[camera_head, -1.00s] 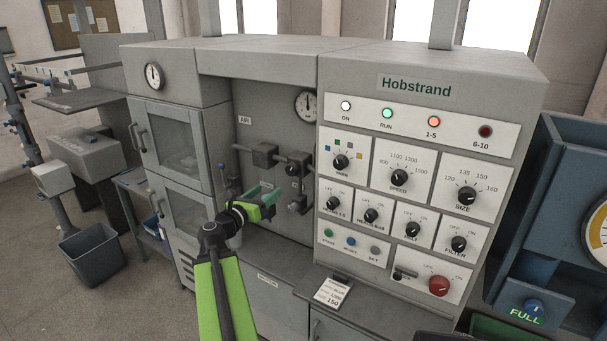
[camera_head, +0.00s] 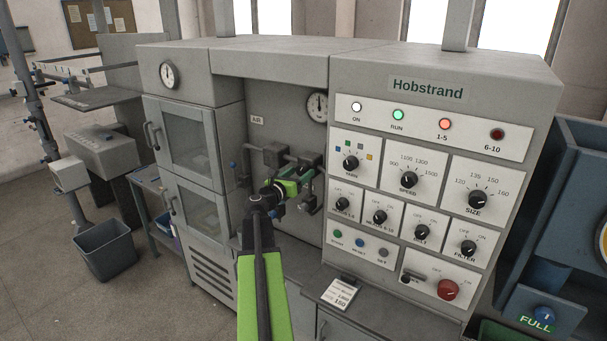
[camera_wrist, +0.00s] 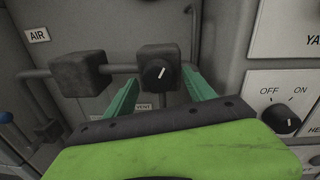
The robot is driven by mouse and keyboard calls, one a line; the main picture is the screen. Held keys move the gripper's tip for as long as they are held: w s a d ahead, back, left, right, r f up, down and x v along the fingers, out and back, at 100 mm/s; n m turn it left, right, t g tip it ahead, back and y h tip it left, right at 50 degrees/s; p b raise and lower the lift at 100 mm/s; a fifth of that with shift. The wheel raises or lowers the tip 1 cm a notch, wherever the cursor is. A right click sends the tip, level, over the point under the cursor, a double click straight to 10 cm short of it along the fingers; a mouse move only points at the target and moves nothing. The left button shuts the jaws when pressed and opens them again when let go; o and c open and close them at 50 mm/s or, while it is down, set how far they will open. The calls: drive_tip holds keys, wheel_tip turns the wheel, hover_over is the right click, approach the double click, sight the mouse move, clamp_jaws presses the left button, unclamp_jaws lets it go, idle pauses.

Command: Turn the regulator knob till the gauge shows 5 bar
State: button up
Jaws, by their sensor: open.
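The black regulator knob (camera_wrist: 157,74) sits on the front of a dark square block (camera_wrist: 158,56) on the air pipe, its white mark pointing up and slightly right. My gripper (camera_wrist: 160,88) is open and empty, its green fingers to the left and right of the knob in the wrist view, with no visible contact. In the head view my gripper (camera_head: 303,181) is in the machine's recess and covers much of the knob. A round gauge (camera_head: 317,106) hangs above at the recess's right edge; its needle points about straight up, and its numbers are too small to read.
A second dark block (camera_wrist: 80,73) is on the pipe to the left, near the AIR label (camera_wrist: 37,36). The control panel (camera_head: 430,145) stands close on the right, with several knobs. Another gauge (camera_head: 169,74) is at the upper left.

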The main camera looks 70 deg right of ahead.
drive_tip(key=c, duration=1.3)
drive_tip(key=shift+m, duration=0.5)
drive_tip(key=shift+c, duration=0.3)
drive_tip(key=o, duration=1.4)
drive_tip(key=shift+s, duration=0.15)
drive_tip(key=shift+c, duration=0.2)
